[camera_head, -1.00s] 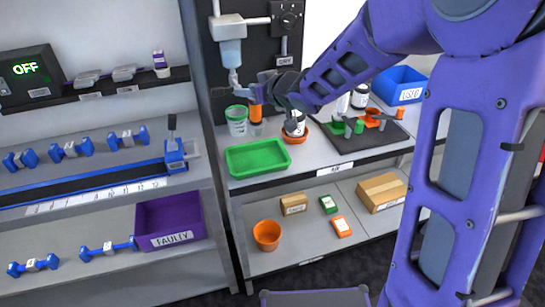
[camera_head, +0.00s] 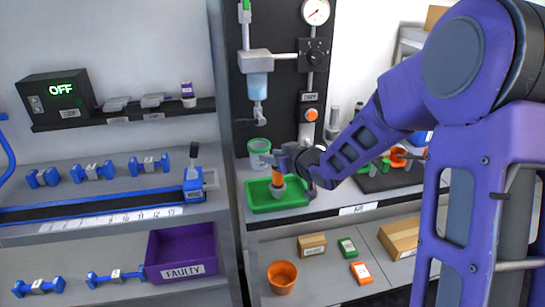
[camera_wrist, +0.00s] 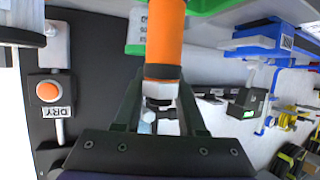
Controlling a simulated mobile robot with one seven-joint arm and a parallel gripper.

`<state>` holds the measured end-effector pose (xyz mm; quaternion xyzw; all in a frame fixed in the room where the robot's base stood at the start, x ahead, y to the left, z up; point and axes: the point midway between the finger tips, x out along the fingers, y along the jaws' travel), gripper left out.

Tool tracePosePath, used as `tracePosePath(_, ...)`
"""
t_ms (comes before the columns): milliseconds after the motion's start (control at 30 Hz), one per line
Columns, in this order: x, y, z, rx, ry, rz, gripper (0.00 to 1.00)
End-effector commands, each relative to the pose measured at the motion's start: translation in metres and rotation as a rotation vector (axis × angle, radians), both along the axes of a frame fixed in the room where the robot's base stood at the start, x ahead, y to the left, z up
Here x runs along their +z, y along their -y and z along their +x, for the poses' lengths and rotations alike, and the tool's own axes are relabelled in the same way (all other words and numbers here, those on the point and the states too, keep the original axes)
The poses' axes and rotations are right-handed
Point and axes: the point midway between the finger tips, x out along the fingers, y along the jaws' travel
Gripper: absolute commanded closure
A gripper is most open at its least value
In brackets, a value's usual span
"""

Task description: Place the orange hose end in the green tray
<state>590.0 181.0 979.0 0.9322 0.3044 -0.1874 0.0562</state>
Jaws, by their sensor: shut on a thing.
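My gripper (camera_head: 283,163) is shut on the orange hose end (camera_head: 277,178), which hangs upright with a grey fitting at its lower end. In the wrist view the orange hose end (camera_wrist: 164,45) stands between the fingers of my gripper (camera_wrist: 160,100), with a dark band and a pale fitting. The green tray (camera_head: 262,207) sits on the counter below, and the hose end is over its right part. I cannot tell whether the fitting touches the tray floor.
A clear cup with a green rim (camera_head: 258,147) stands just behind the tray. A dispenser with a blue cylinder (camera_head: 259,87) hangs above on the black panel. A dark mat (camera_head: 375,182) with green and orange parts lies to the right. The purple bin (camera_head: 182,250) is lower left.

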Motion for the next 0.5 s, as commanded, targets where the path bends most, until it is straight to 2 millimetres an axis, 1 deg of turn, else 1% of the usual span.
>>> tracePosePath(100,-0.0039,-0.0001,0.0002,0.0,0.001,0.001,1.0)
tracePosePath(133,-0.004,0.0,0.0001,0.0,0.0,0.0,0.59)
tracePosePath(200,-0.003,0.0,0.0001,0.0,0.0,0.0,0.46)
tracePosePath(300,-0.003,0.0,0.0001,0.0,0.0,0.0,0.3)
tracePosePath(500,-0.0029,0.0,0.0001,0.0,0.0,0.0,0.3)
